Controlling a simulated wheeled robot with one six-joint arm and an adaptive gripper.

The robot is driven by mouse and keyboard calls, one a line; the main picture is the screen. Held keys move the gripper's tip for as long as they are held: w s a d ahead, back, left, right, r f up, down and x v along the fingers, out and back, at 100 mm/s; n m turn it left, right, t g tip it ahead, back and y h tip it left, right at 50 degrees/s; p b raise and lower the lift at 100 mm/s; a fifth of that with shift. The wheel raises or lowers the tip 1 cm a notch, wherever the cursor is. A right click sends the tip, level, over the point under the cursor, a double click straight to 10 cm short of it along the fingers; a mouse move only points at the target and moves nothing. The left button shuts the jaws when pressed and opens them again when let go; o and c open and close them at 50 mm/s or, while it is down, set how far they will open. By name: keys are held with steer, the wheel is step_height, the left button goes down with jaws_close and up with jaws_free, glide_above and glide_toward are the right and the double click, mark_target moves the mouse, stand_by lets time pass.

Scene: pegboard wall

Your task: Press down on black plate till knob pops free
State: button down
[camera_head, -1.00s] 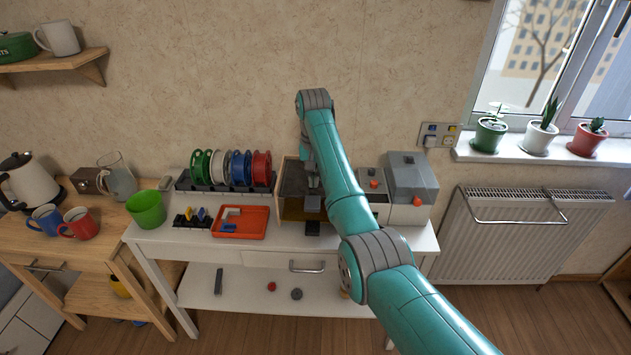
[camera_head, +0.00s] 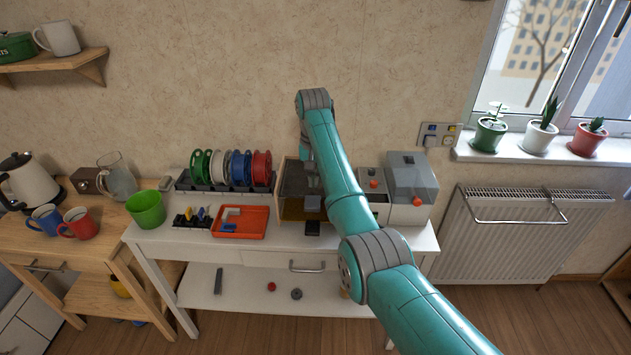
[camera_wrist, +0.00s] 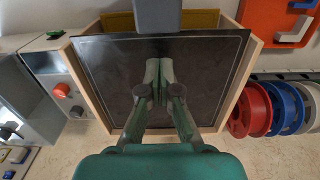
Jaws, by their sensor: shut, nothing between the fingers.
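The black plate (camera_wrist: 100,75) is a dark, smooth square with a thin pale line near its edge. It lies over a light wooden box (camera_wrist: 245,62) and fills the middle of the wrist view. In the head view the plate (camera_head: 292,178) is partly hidden by my arm. My gripper (camera_wrist: 160,66) is shut and empty, with its fingertips over the plate. I cannot tell whether they touch it. A grey block (camera_wrist: 157,14) overlaps the plate's edge at the top of the wrist view. I cannot tell whether it is the knob.
A grey machine with a red button (camera_head: 373,184) stands right of the box. An orange tray (camera_head: 252,232) and a rack of coloured spools (camera_head: 262,168) stand to its left.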

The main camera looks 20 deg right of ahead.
steer(key=shift+f, duration=1.2)
stand_by(1.3)
